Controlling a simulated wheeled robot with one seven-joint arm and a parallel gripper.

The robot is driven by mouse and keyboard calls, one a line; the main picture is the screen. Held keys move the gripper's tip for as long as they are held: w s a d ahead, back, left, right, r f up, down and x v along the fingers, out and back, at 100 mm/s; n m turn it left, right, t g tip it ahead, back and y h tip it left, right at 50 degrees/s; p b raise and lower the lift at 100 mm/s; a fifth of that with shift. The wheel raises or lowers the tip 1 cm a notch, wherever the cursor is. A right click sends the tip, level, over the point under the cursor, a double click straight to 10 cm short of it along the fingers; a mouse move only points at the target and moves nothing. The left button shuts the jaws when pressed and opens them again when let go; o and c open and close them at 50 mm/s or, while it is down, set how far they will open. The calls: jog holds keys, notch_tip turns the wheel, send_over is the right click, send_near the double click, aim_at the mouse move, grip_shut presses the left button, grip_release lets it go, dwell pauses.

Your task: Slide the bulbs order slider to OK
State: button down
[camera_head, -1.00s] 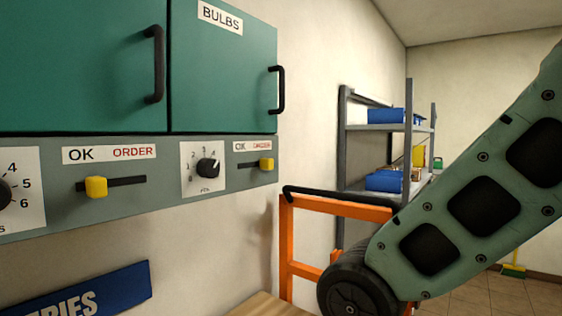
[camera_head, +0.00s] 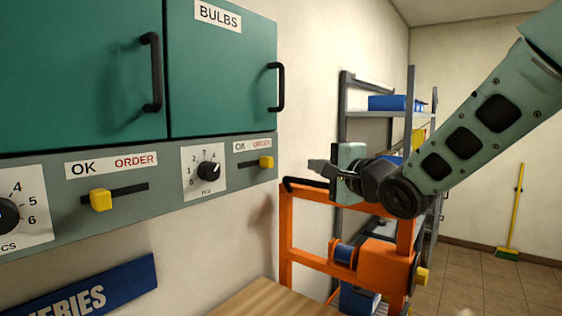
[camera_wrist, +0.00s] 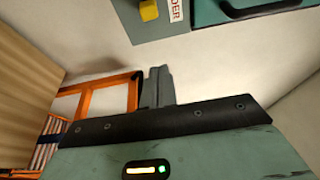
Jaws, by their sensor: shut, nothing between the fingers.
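The bulbs order slider has a yellow knob (camera_head: 266,162) on a dark slot under the BULBS cabinet (camera_head: 222,75). The knob sits at the right end of the slot, below ORDER; OK is printed to the left. In the wrist view a yellow knob (camera_wrist: 149,10) shows at the top edge, beside a cut-off label ending in DER. My gripper (camera_head: 316,165) is shut and empty, to the right of the slider and apart from it, with its fingers pointing left. Its fingers (camera_wrist: 157,85) also show in the wrist view, against the wall.
Another slider (camera_head: 101,200) with a yellow knob is on the left of the same panel. A dial (camera_head: 207,170) lies between the sliders. Black door handles (camera_head: 279,87) stick out above. An orange frame (camera_head: 288,225) stands below my gripper, with a shelf rack (camera_head: 372,116) behind.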

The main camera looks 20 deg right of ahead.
aim_at(267, 162)
jog(key=w+a+p, duration=0.4)
jog(key=w+a, duration=0.2)
jog(key=w, duration=0.1)
dwell(0.7)
